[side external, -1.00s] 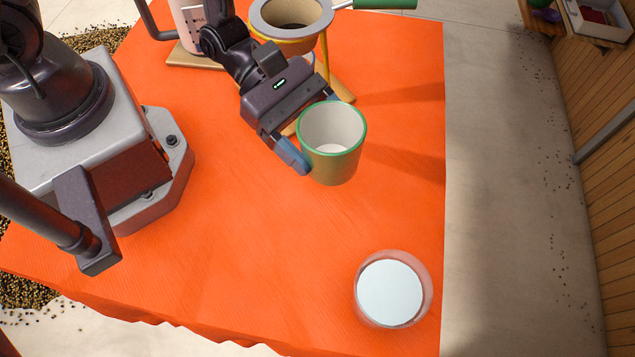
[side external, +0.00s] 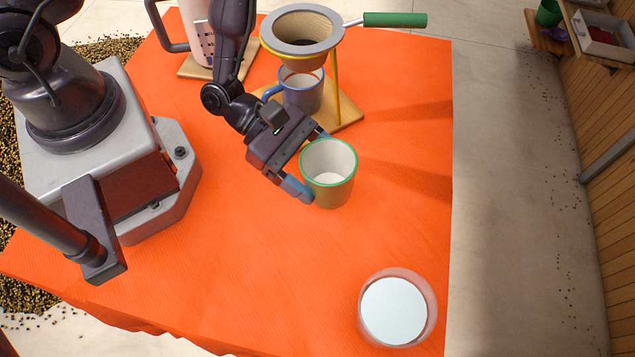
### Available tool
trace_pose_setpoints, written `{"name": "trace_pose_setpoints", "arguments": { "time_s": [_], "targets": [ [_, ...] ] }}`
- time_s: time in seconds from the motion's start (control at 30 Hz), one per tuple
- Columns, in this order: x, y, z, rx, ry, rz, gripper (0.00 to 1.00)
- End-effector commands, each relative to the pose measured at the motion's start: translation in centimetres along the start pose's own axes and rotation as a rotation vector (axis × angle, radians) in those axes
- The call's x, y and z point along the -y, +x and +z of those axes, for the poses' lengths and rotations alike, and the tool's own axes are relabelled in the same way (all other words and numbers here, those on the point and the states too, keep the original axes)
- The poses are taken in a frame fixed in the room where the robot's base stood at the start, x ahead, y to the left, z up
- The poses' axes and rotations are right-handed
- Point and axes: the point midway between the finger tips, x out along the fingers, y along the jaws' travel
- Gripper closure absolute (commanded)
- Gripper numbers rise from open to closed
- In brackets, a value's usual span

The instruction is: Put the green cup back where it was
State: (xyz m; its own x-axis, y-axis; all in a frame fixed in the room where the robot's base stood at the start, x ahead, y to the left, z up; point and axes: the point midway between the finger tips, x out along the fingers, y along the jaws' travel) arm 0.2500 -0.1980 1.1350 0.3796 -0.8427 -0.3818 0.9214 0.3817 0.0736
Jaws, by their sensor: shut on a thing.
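The green cup (side external: 328,190) has a green rim and a pale inside, and it is upright in the middle of the orange-covered table. My gripper (side external: 312,165) is shut on the green cup from its left side, with one blue fingertip at the near side and the other at the far side. I cannot tell whether the cup's base touches the cloth. The inside looks pale, and its contents are not clear.
Behind the cup, a wooden stand (side external: 347,112) holds a strainer (side external: 303,35) with a green handle over a blue-grey mug (side external: 303,92). A white-filled glass (side external: 397,310) stands at the near right. A pale pitcher (side external: 197,30) is at the back left. The orange cloth (side external: 240,250) in front is clear.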

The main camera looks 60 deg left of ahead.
Motion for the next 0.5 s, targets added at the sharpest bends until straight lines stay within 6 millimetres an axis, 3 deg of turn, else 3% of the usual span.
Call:
{"name": "trace_pose_setpoints", "arguments": {
  "time_s": [0.37,0.5],
  "targets": [
    [0.3,1.6,-3.7,0.001,0.0,-0.001,0.59],
    [0.3,1.8,-4.2,0.002,0.001,-0.001,0.59]
  ]
}}
